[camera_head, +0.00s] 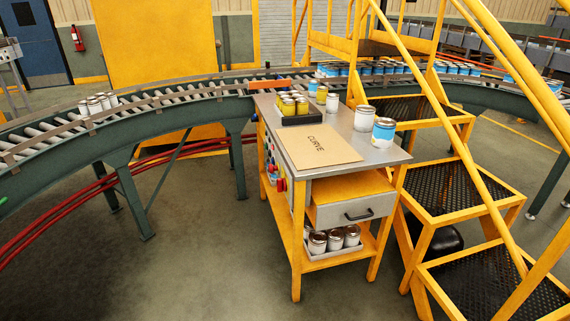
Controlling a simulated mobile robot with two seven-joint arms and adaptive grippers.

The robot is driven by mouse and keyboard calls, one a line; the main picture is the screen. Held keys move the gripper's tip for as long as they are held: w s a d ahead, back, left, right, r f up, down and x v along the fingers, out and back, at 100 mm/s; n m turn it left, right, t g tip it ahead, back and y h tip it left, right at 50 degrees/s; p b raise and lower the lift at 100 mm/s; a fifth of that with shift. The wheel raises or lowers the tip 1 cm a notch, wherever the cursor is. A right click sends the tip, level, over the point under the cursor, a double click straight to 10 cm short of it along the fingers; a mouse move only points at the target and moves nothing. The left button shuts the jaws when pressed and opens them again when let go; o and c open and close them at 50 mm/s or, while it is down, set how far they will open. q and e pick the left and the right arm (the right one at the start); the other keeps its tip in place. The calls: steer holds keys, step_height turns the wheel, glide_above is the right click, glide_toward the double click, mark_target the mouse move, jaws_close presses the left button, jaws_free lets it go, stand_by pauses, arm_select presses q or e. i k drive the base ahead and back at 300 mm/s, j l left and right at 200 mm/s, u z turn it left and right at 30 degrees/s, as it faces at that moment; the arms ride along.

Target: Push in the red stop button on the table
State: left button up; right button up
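The table (378,153) has a grey top and a yellow frame, and stands in the middle of the view. Small coloured parts, some red, sit on a panel on its left side. One red part (281,185) shows near the front of that side. They are too small to tell which is the stop button. I make out no red button on the table top. Neither of my grippers is in view.
A cardboard sheet marked CURVE (318,147), a black tray of yellow-labelled cans (293,106) and several loose cans are on the table. A roller conveyor (185,97) curves behind. Yellow stairs (468,187) stand close on the right. Floor at front left is clear.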

mark_target(272, 169)
steer(key=i+j+z, duration=0.3)
steer(key=i+j, duration=0.25)
steer(key=i, duration=0.25)
steer(key=i+j+z, duration=0.35)
steer(key=i+j, duration=0.35)
